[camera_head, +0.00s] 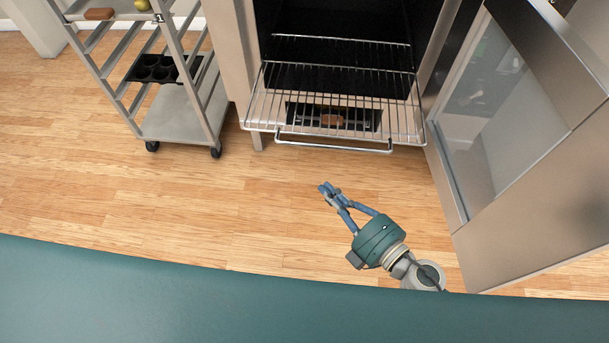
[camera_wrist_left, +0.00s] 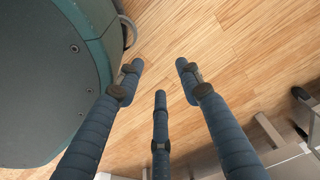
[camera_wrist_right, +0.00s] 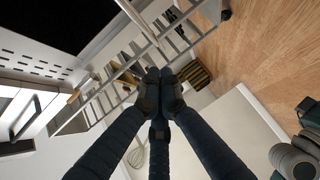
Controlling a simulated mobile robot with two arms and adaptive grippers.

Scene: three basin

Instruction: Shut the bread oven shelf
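The bread oven (camera_head: 236,50) stands at the top centre of the head view, its dark inside showing. Its wire shelf (camera_head: 270,105) sticks out of the opening toward me, with a metal bar handle (camera_head: 335,146) along its front edge. My right gripper (camera_head: 328,189) is over the floor in front of the shelf, apart from the handle. In the right wrist view its fingertips (camera_wrist_right: 160,78) are together with nothing seen between them. My left gripper (camera_wrist_left: 160,72) shows only in the left wrist view, fingers spread and empty above the floor.
The oven door (camera_head: 500,130), with a glass pane, stands open on the right. A wheeled rack (camera_head: 180,115) stands left of the oven, with a dark muffin tin (camera_head: 160,70) on it. A dark tray (camera_head: 362,119) with a brown item shows below the shelf wires. The wooden floor ahead is clear.

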